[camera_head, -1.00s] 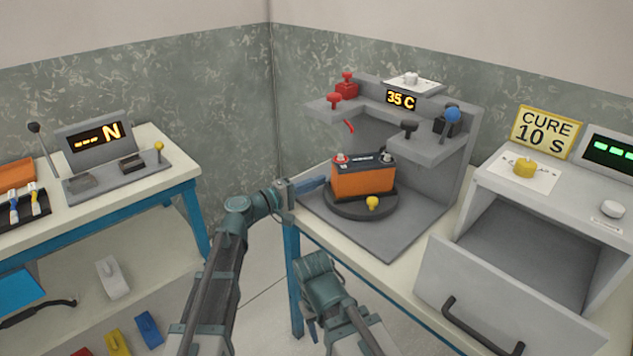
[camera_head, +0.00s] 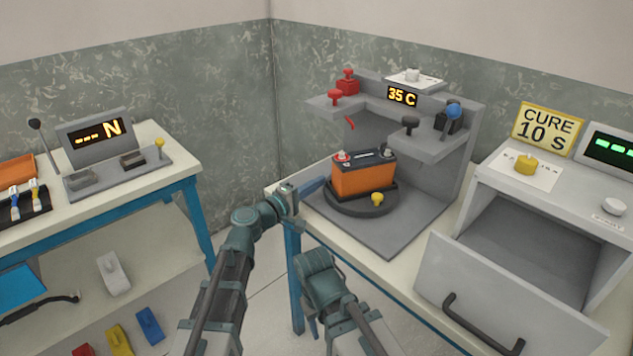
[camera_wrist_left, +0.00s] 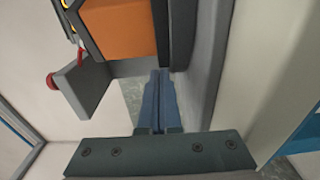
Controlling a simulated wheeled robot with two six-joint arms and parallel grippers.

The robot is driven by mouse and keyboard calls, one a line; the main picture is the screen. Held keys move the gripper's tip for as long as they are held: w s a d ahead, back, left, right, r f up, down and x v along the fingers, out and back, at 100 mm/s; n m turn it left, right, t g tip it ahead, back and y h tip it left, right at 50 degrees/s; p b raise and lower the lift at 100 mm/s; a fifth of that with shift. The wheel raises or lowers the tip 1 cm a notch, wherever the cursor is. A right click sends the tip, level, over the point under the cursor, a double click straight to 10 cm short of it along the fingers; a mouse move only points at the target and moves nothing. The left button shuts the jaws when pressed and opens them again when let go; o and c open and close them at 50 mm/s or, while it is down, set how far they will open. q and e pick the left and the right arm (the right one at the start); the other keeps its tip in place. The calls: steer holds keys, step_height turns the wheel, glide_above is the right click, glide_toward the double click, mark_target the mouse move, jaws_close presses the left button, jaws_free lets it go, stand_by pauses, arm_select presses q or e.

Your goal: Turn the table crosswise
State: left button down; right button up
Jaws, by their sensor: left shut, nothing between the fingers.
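The round dark turntable (camera_head: 352,208) sits on the grey base plate of a station. An orange battery (camera_head: 362,180) with a dark top stands on it, its long side facing the front, slightly angled. A yellow knob (camera_head: 377,198) stands at the turntable's front right. My left gripper (camera_head: 321,183) is shut and empty, its blue fingers at the left side of the turntable. Whether they touch it I cannot tell. The left wrist view shows the closed fingers (camera_wrist_left: 158,82) close to the orange battery (camera_wrist_left: 118,32). My right gripper cannot be made out.
Grey shelves with a red knob (camera_head: 335,95) and a black knob (camera_head: 410,123) overhang behind the battery. At right is an open drawer front (camera_head: 500,290) with a black handle. A side bench (camera_head: 180,170) stands left.

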arm_select(q)
steer(key=shift+s, duration=0.4)
steer(key=shift+s+d, duration=0.15)
steer(key=shift+s, duration=1.15)
steer(key=v, duration=0.7)
steer(key=shift+s, duration=0.25)
steer(key=shift+a, duration=0.2)
